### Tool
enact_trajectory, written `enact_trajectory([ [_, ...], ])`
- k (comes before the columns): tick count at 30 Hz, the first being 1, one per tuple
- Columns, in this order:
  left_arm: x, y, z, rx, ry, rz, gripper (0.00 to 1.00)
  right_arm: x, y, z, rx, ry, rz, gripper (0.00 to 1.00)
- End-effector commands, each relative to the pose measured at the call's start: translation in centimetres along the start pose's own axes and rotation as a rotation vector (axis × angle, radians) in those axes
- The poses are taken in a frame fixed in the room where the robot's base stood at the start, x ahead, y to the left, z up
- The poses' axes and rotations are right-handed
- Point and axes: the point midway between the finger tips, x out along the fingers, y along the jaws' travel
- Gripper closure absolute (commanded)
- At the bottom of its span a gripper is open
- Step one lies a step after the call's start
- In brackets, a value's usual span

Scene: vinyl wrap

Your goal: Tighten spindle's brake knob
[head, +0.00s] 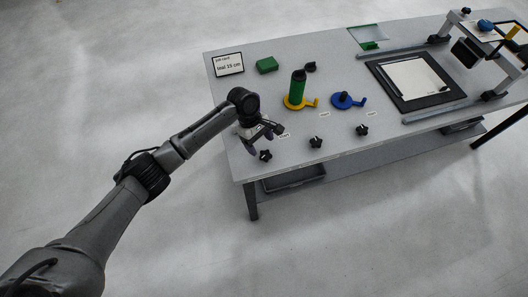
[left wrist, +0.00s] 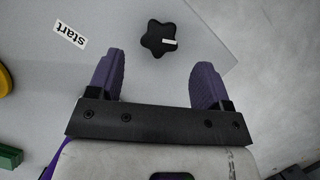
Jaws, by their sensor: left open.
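Three black star-shaped knobs stand along the table's front edge: a left one (head: 265,155), a middle one (head: 316,142) and a right one (head: 362,130). A yellow-based spindle (head: 298,102) carries an upright green roll (head: 298,83). A blue spindle (head: 343,100) without a roll stands to its right. My left gripper (head: 256,142) is open and empty over the table's front left corner, close to the left knob. In the left wrist view, that knob (left wrist: 158,40) with a white mark lies just beyond and between the purple fingertips (left wrist: 158,62), untouched. My right gripper is out of view.
A "start" label (left wrist: 70,34) lies beside the left knob. A green block (head: 267,65), a sign (head: 229,64) and a small black piece (head: 310,67) are at the back. A dark framed mat (head: 433,99) and rails fill the right. The front left tabletop is mostly clear.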

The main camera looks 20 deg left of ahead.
Motion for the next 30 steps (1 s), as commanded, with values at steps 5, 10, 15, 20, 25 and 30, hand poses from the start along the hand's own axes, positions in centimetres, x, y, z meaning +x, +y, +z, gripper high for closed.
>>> enact_trajectory([
  [5, 2.7, 0.0, 0.0, 0.001, 0.001, -0.002, 0.28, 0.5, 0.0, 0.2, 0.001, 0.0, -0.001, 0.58],
  [10, 4.1, 0.0, 0.0, 0.001, 0.001, -0.001, 0.28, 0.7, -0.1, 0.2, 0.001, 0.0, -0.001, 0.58],
  [15, 4.7, 0.0, 0.0, 0.001, 0.001, 0.0, 0.28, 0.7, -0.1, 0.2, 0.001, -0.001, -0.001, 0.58],
  [20, 4.8, 0.0, 0.0, 0.001, 0.001, 0.0, 0.28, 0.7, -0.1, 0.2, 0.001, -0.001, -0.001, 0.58],
  [25, 4.8, 0.0, 0.0, 0.001, 0.001, 0.0, 0.3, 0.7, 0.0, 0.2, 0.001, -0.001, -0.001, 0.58],
  [30, 4.8, 0.0, 0.0, 0.001, 0.001, 0.0, 0.47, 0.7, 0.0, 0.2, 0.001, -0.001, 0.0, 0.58],
])
